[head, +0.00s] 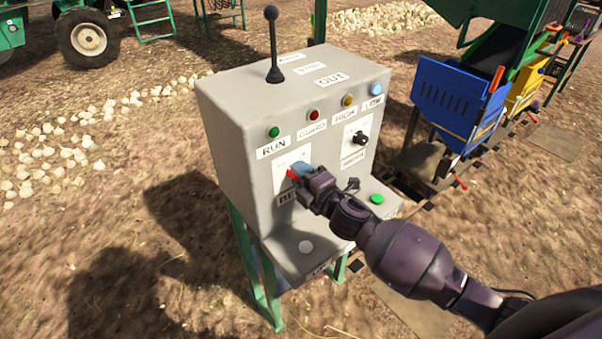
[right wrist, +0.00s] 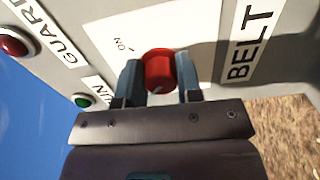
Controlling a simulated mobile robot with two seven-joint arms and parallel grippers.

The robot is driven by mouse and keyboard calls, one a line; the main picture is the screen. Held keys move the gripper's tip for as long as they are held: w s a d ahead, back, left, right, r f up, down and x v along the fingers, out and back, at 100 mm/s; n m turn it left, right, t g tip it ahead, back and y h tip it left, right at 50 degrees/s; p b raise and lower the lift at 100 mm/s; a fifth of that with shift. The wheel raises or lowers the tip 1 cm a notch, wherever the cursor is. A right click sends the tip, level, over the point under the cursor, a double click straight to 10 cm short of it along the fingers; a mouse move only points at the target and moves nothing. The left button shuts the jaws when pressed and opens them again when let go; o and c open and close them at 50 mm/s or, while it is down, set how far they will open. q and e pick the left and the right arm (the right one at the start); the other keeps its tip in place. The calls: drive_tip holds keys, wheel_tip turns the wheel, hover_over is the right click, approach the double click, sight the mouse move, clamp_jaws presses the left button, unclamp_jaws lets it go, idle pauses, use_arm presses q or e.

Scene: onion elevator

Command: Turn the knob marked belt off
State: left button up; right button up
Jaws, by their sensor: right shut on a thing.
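The belt knob (right wrist: 158,70) is red and round, on a white plate beside the label BELT (right wrist: 250,45) in the right wrist view. An ON mark (right wrist: 122,45) is printed on the plate; any other mark is hidden. My right gripper (right wrist: 160,80) has its fingers on both sides of the knob and is shut on it. In the head view, my right gripper (head: 294,172) covers most of the knob on the front of the grey control box (head: 235,130). My left gripper is not in view.
A second, black knob (head: 360,138) is at the right of the panel. Lamps (head: 314,114) line the upper front. A black lever (head: 272,45) stands on top.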

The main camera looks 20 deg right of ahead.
drive_tip(key=shift+n, duration=0.3)
drive_tip(key=o, duration=0.9)
drive_tip(key=shift+o, duration=0.2)
drive_tip(key=v, duration=1)
drive_tip(key=shift+s+b, duration=0.4)
drive_tip(key=shift+b, duration=0.05)
drive_tip(key=shift+d, duration=0.1)
